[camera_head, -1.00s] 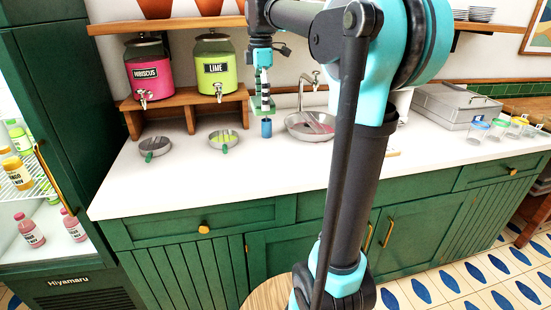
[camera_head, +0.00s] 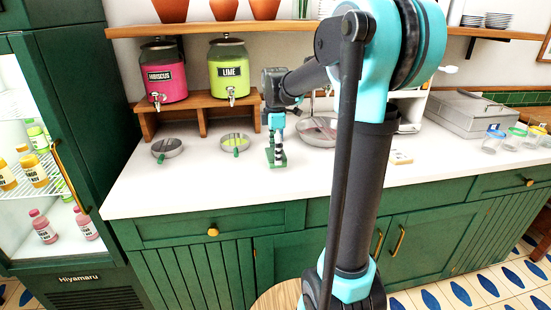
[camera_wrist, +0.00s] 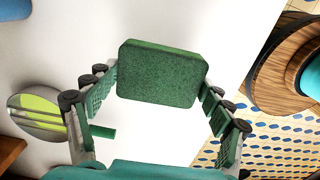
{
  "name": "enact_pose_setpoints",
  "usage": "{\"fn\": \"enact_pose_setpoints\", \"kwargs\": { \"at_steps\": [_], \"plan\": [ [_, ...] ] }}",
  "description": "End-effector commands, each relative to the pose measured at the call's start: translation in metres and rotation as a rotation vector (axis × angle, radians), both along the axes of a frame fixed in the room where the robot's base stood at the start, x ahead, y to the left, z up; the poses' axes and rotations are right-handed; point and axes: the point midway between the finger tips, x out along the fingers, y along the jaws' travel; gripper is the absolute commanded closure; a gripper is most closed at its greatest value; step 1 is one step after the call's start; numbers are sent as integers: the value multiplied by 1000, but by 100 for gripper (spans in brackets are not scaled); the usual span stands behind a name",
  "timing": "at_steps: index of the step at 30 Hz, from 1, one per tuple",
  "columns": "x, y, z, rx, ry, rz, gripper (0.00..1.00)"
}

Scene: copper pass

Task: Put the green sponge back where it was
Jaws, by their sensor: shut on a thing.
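The green sponge (camera_wrist: 160,74) is a rounded rectangular block held between the two green-padded fingers of my gripper (camera_wrist: 162,84) in the wrist view. The fingers touch it on its left and right sides. In the head view my gripper (camera_head: 276,150) points down over the white counter (camera_head: 210,185), right of the round pans and left of the sink. The sponge (camera_head: 276,163) shows small at its fingertips, close to the counter top. I cannot tell whether it touches the counter.
The sink (camera_head: 314,133) is behind right. Drink dispensers (camera_head: 229,72) stand on a wooden riser. Counter in front is clear.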

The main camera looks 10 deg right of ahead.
Motion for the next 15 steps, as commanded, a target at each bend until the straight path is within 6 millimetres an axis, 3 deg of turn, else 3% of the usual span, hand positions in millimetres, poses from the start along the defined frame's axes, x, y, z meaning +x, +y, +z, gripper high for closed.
{"fn": "enact_pose_setpoints", "kwargs": {
  "at_steps": [6,15],
  "plan": [
    [0,0,-23,0,0,0,51],
    [0,0,-24,0,0,0,51]
  ]
}}
